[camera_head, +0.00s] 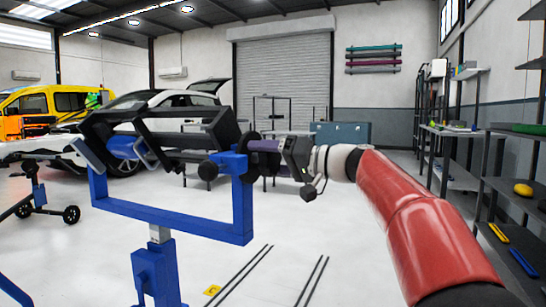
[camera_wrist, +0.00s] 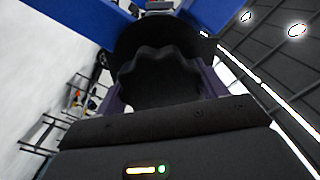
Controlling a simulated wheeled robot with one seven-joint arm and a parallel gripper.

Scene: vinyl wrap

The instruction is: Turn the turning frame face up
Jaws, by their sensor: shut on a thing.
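The turning frame stands in the middle left of the head view. It has a blue stand (camera_head: 175,225) on a post and a dark rack of bars (camera_head: 185,122) held between the stand's two uprights. A dark knob (camera_head: 250,150) sits at the rack's right end. My gripper (camera_head: 268,146) reaches in from the right, level with this knob, and is shut on it. In the wrist view the dark scalloped knob (camera_wrist: 158,75) lies between the purple fingers, with the blue stand (camera_wrist: 68,22) behind it. Whether the rack faces up or down I cannot tell.
A white car (camera_head: 190,98) with its rear lid raised and a yellow van (camera_head: 50,103) stand behind on the left. Shelves (camera_head: 480,185) line the right wall. A teal cabinet (camera_head: 340,134) is at the back. The floor right of the stand is largely clear.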

